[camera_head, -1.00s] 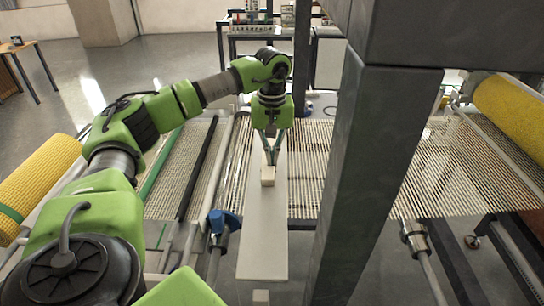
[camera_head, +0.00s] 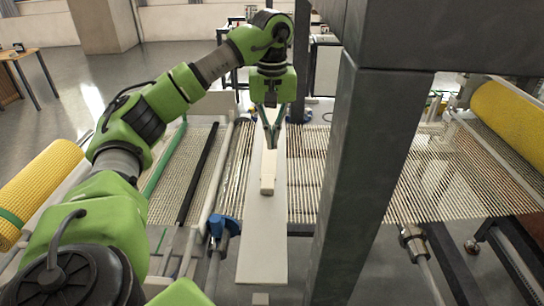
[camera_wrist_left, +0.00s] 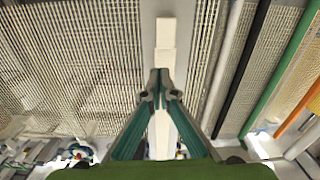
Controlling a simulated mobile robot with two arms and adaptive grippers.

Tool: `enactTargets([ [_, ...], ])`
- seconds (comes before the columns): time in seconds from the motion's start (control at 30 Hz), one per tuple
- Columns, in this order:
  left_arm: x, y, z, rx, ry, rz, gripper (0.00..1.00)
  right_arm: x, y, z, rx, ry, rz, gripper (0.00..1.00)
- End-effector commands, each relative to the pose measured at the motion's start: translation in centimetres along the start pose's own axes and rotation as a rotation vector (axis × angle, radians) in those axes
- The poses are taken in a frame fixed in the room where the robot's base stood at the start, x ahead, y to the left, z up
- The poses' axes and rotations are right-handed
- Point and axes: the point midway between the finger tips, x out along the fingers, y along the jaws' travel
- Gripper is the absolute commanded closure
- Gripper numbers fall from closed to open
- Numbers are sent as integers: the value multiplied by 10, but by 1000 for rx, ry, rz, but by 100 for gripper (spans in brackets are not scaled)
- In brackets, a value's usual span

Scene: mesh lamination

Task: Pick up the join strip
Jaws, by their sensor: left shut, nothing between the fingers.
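The join strip is most likely the narrow cream bar (camera_head: 268,172) lying lengthwise on a long white board (camera_head: 262,250) in the head view. My left gripper (camera_head: 271,146) points down over the bar's far part. Its fingertips are together with nothing held between them. Whether they touch the bar is unclear. In the left wrist view, the closed fingertips (camera_wrist_left: 161,78) are in front of the pale bar (camera_wrist_left: 166,35) and hide part of it. My right gripper is not in view.
A dark upright post (camera_head: 365,170) stands right of the board. Striped mesh (camera_head: 440,170) stretches to both sides over rollers. A yellow roll (camera_head: 38,188) is at left and another yellow roll (camera_head: 510,115) at right. A blue clamp (camera_head: 224,224) sits beside the board.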

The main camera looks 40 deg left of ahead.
Motion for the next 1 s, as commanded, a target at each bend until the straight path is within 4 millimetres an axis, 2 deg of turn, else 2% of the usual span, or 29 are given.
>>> enactTargets([
  [0.03,-11,1,0,1,2,3,100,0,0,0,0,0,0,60],
  [0.27,-27,0,1,-1,2,0,100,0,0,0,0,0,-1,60],
  [0.4,-31,0,2,-33,1,1,64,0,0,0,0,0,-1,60],
  [0.5,-33,-1,5,-139,1,0,42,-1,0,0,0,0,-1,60],
  [0.57,-34,-2,7,-243,2,0,42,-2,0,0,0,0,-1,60],
  [1.0,-46,-8,31,-1196,0,0,42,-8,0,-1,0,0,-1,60],
])
